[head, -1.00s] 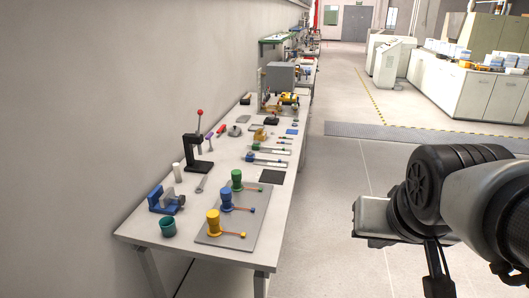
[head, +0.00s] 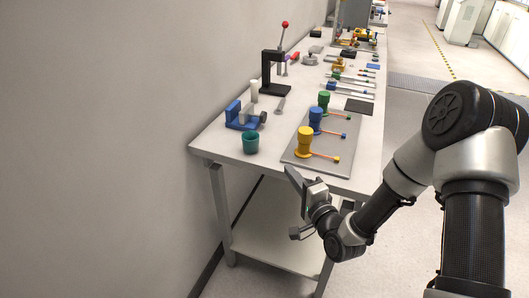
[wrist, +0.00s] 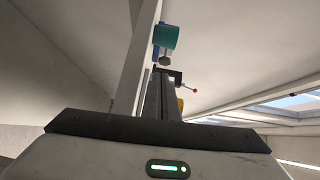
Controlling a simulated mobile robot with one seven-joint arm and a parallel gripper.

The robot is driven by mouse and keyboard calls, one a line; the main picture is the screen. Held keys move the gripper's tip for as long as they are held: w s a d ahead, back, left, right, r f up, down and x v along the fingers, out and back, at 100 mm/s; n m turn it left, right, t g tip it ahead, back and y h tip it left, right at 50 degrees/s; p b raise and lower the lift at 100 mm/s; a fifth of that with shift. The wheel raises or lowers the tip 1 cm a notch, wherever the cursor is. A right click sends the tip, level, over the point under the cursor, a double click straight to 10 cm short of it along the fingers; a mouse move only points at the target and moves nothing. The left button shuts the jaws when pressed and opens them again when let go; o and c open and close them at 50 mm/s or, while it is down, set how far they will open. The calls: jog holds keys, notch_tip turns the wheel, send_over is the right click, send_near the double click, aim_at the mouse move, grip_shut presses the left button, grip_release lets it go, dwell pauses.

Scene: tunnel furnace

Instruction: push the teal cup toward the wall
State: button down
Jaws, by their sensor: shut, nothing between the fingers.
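The teal cup (head: 251,144) stands upright near the near left corner of the workbench top, in front of a blue vise. It also shows near the top of the wrist view (wrist: 166,37), beyond the fingers. The grey wall (head: 100,130) runs along the left side of the bench, with a strip of bench top between cup and wall. My gripper (head: 291,175) is shut and empty, by the near edge of the bench, to the right of the cup and lower in the picture. It is apart from the cup. Its shut fingers rise from the middle of the wrist view (wrist: 161,95).
A grey board (head: 290,156) with yellow, blue and green knobbed pieces lies right of the cup. The blue vise (head: 243,115) and a black press (head: 273,75) stand behind it. The bench's near edge (head: 225,161) lies close in front of the cup.

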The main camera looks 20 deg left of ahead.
aim_at(231, 150)
jog(key=x, duration=0.9)
jog(key=shift+a+b, duration=0.2)
jog(key=shift+b, duration=0.1)
jog(key=a, duration=0.3)
jog(key=shift+w+a, duration=0.25)
jog(key=shift+w, duration=0.1)
jog(key=shift+w+a, duration=0.1)
jog(key=shift+a, duration=0.35)
jog(key=a+b, duration=0.2)
jog(key=a, duration=0.2)
jog(key=a+b, duration=0.3)
jog(key=w+a+b, duration=0.1)
jog(key=a+b, duration=0.1)
jog(key=a, duration=0.2)
jog(key=shift+a+f, duration=0.15)
jog(key=shift+a, duration=0.6)
jog(key=shift+d+b, duration=0.1)
jog(key=shift+b, duration=0.2)
